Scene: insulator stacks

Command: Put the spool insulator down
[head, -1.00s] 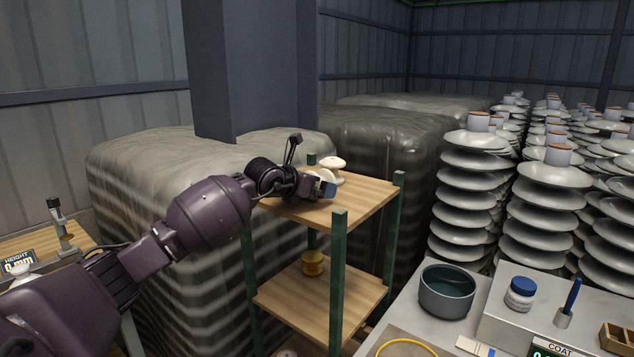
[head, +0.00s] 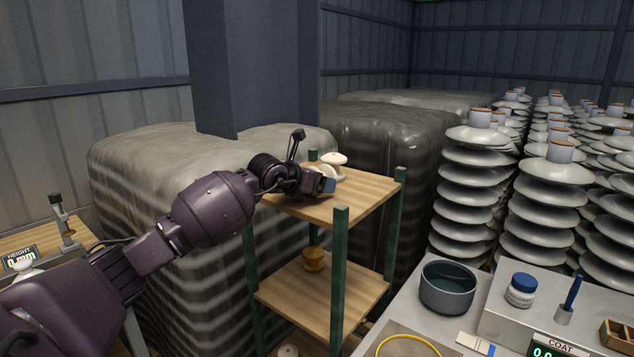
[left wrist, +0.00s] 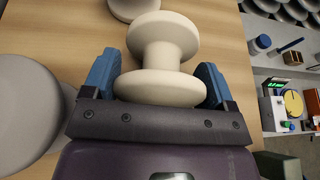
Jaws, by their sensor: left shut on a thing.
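The spool insulator (left wrist: 162,60) is cream-white with two wide flanges and a narrower waist. In the left wrist view it lies between the two blue fingertips of my left gripper (left wrist: 160,88), which is shut on it near its lower flange. In the head view my left gripper (head: 326,186) is at the top shelf (head: 345,203) of the green-posted rack, and the spool is mostly hidden behind it. I cannot tell whether the spool touches the wood. My right gripper is in no view.
A white mushroom-shaped insulator (head: 334,159) stands just behind the gripper. A large pale round piece (left wrist: 28,115) is close left in the wrist view. A yellow-brown spool (head: 314,259) sits on the lower shelf. The top shelf's right part is clear.

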